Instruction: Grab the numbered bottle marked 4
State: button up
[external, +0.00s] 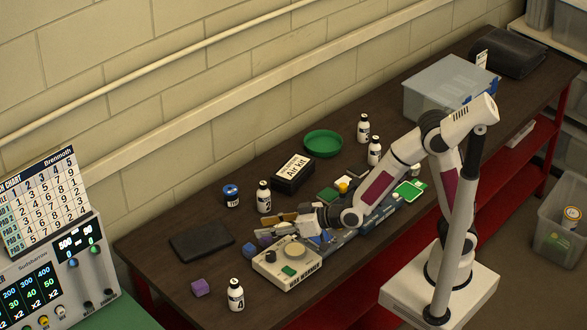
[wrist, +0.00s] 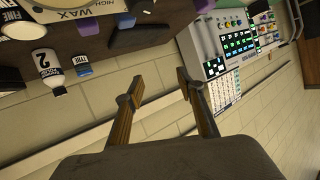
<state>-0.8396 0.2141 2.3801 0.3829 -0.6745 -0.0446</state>
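The white bottle with a black cap (external: 235,296) and a black 4 on its front stands upright near the front left edge of the table in the external view. I cannot make it out in the wrist view. My gripper (external: 259,225) is above the table, behind and a little right of that bottle, and apart from it. Its two brown fingers point left. In the wrist view my gripper (wrist: 160,82) is open with nothing between the fingers.
A bottle marked 2 (external: 264,197) stands behind my gripper, beside a small blue-topped tin (external: 231,195). A cream box (external: 287,265) sits right of bottle 4, and a purple block (external: 200,287) left of it. Two more bottles stand farther back. A black pad (external: 201,241) lies left.

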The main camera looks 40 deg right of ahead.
jog(key=s+a+f+n+t+y, duration=0.1)
jog(key=s+a+f, duration=0.3)
jog(key=a, duration=0.4)
jog(key=n+t+y, duration=0.1)
jog(key=n+y, duration=0.1)
jog(key=y, duration=0.1)
send_near(234, 281)
jog(key=w+a+f, duration=0.1)
jog(key=w, duration=0.1)
jog(key=shift+f, duration=0.15)
jog(key=shift+a, duration=0.1)
jog(key=shift+w+a+t, duration=0.3)
jog(key=shift+w+a, duration=0.45)
jog(key=shift+w, duration=0.2)
jog(key=shift+a, duration=0.15)
jog(key=shift+a+x, duration=0.2)
jog(key=shift+x, duration=2.35)
jog(key=shift+s, duration=0.2)
